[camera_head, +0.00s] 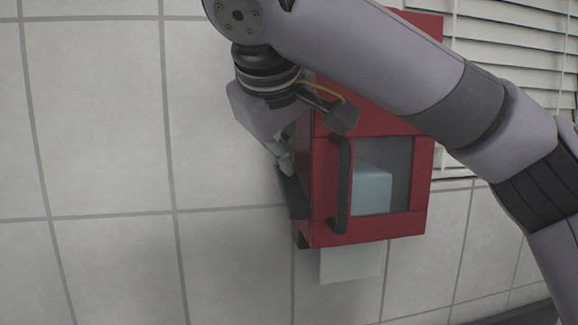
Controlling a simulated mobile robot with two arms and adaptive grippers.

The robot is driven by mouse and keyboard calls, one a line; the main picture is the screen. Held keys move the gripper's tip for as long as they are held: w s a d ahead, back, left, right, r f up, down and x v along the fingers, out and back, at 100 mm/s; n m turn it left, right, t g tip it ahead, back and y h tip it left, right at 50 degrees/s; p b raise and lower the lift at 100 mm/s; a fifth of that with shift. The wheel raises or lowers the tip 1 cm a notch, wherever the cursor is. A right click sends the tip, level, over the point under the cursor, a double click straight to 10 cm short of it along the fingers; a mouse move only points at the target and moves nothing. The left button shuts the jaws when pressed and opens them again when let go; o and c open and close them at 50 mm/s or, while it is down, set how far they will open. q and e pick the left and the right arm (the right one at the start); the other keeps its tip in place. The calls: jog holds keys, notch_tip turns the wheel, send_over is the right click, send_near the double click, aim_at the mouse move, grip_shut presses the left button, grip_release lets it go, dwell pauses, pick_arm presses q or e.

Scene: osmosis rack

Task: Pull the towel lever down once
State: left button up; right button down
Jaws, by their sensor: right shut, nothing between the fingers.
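The red towel dispenser (323,190) is mounted on the tiled wall, with a window in its front. A dark lever-like part (293,197) shows along its left side, and I cannot tell its full shape. My right gripper (286,168) is shut and empty at the dispenser's left side, just above this dark part. I cannot tell whether its fingertips touch it. My right arm crosses in front of the dispenser's top and hides much of it. My left gripper is not in view.
A black vertical handle (340,185) is on the dispenser's front. A pale blue towel stack (372,190) shows through the window, and a paper sheet (350,264) hangs below. White blinds (510,45) are at the upper right. The wall to the left is clear.

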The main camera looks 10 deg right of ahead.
aim_at(283, 176)
jog(key=shift+f+b, duration=0.4)
jog(key=shift+f, duration=0.2)
jog(key=shift+r, duration=0.15)
dwell(0.4)
jog(key=shift+r+p, duration=1.9)
jog(key=shift+r, duration=0.05)
notch_tip(283, 176, up, 3)
jog(key=shift+w+f+p, duration=0.1)
jog(key=shift+p, duration=1.05)
jog(key=shift+r, duration=1.1)
jog(key=shift+f, duration=0.1)
